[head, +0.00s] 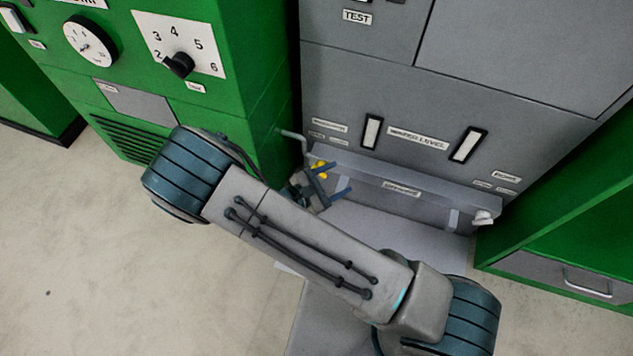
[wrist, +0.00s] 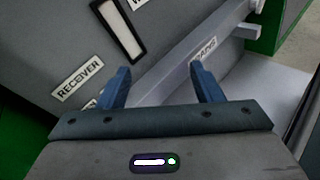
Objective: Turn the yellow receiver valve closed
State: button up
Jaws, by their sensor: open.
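The yellow receiver valve (head: 321,168) is a small yellow spot in the head view, low on the left of the grey cabinet. My gripper (head: 333,181) is beside it in the picture, with its blue fingers pointing to the right. I cannot tell whether a finger touches the valve. In the wrist view my gripper (wrist: 160,72) is open, with nothing seen held between its fingers. The RECEIVER label (wrist: 77,82) lies left of the left finger there. The valve does not show in the wrist view.
A grey ledge (head: 425,203) runs along the cabinet's lower front. A bent metal handle (head: 293,137) is at its left and a white fitting (head: 484,216) at its right. Green cabinets flank it, one with a dial (head: 90,41). Bare floor (head: 75,240) lies at left.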

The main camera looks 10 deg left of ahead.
jog(key=s+a+f+n+t+y+b, duration=0.25)
jog(key=a+f+n+y, duration=0.2)
jog(key=f, duration=0.35)
jog(key=s+a+f+n+t+y+b, duration=0.1)
jog(key=a+f+n+t+y+b, duration=0.25)
jog(key=f+n, duration=0.35)
jog(key=w+d+f+b, duration=0.1)
jog(key=w+b, duration=0.2)
jog(key=w, duration=1)
jog(key=shift+w+d+m+b, duration=0.2)
jog(key=shift+m+b, duration=0.1)
jog(key=shift+m, duration=0.15)
jog(key=c, duration=1)
